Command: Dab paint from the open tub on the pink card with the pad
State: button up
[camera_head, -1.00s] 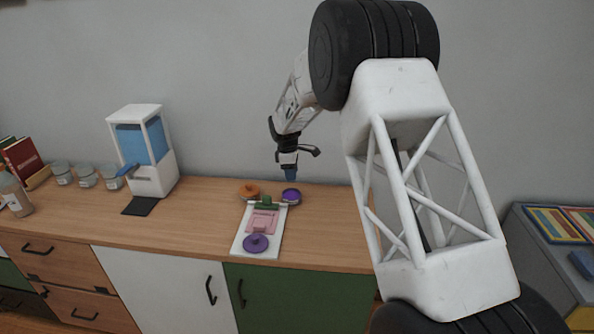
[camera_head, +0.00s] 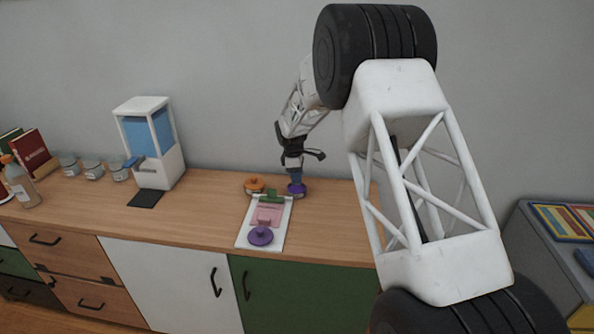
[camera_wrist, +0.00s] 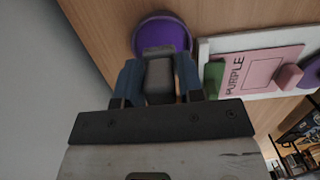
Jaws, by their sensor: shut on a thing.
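My gripper (camera_head: 294,168) has blue-tipped fingers, which also show in the wrist view (camera_wrist: 160,80). It is shut on a grey block, the pad (camera_wrist: 159,72), gripped between the fingers. The open tub (camera_head: 297,191) holds purple paint and stands at the back of the counter; it is a purple disc in the wrist view (camera_wrist: 165,28). The pad overlaps the tub's near side there; I cannot tell whether it touches the paint. The pink card (camera_head: 266,214), lettered PURPLE in the wrist view (camera_wrist: 262,72), lies on a white board (camera_head: 246,238).
An orange tub (camera_head: 254,186) stands left of the purple one. A green block (camera_head: 271,195), a pink block (camera_head: 264,221) and a purple knobbed lid (camera_head: 260,236) are on the board. A white dispenser (camera_head: 160,171) and jars stand left. Counter right of the board is clear.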

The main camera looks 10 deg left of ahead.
jog(key=shift+f, duration=0.95)
jog(key=shift+f, duration=0.65)
dwell(2.2)
jog(key=shift+r, duration=0.1)
jog(key=shift+r, duration=3.5)
jog(key=s+d+r+m, duration=0.1)
jog(key=d+r+m, duration=0.4)
jog(key=d, duration=0.5)
jog(key=s+d+r+m+g+y, duration=0.1)
jog(key=d+r+m, duration=0.4)
jog(key=d, duration=0.5)
jog(key=s+d+r+m, duration=0.1)
jog(key=d+r+m, duration=0.4)
jog(key=d+m, duration=0.3)
jog(key=d, duration=0.2)
jog(key=shift+s+d+r, duration=0.2)
jog(key=shift+s+d, duration=0.15)
